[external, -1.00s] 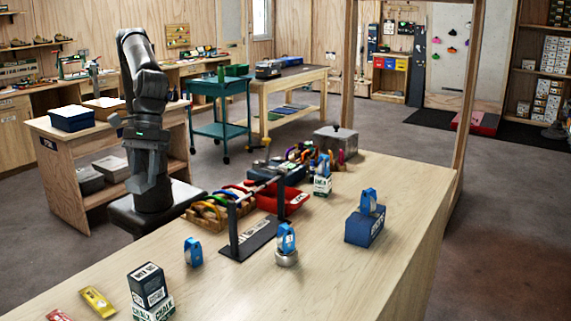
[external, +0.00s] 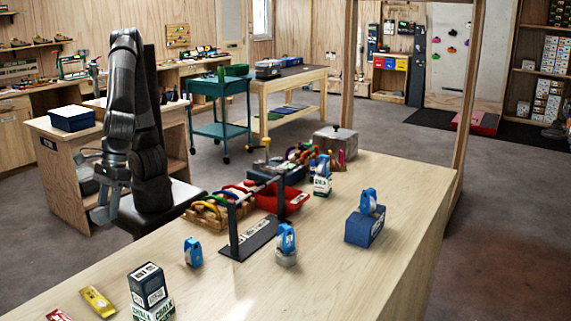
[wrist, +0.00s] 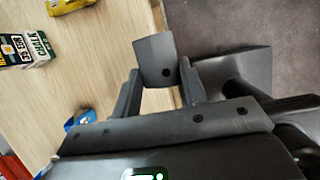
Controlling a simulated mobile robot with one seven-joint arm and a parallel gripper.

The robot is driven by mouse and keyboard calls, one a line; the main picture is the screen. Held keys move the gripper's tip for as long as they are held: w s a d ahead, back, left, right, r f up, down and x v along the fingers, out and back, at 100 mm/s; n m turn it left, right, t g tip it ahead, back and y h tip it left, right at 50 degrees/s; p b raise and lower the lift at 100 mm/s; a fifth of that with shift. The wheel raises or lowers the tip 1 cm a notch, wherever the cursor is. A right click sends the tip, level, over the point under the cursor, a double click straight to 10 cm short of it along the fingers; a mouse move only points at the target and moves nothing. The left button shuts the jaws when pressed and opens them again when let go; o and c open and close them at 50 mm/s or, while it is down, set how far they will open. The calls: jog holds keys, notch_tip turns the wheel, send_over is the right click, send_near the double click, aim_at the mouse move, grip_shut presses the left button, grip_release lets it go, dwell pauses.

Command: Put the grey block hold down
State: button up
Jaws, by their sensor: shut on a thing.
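The grey block hold (wrist: 156,60) sits between the fingers of my gripper (wrist: 160,78) in the wrist view. My gripper is shut on it. In the external view my gripper (external: 108,192) hangs at the left, beside the wooden bench's left edge, with the grey block (external: 102,214) at its lower end. In the wrist view the block lies over the bench's edge, with dark floor to its right. How high it is above the bench is hard to tell.
The wooden bench top (external: 330,275) has free room at front right. A black rack (external: 236,232) and red tray (external: 290,198) are farther back.

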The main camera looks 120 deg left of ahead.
send_over(143, 255)
jog(key=a, duration=0.1)
jog(key=f, duration=0.5)
jog(key=shift+s+a+f, duration=0.15)
jog(key=shift+s+a, duration=0.05)
jog(key=shift+s, duration=0.05)
jog(key=shift+w+f, duration=0.1)
jog(key=shift+f, duration=1.95)
jog(key=shift+f, duration=0.1)
jog(key=o, duration=1)
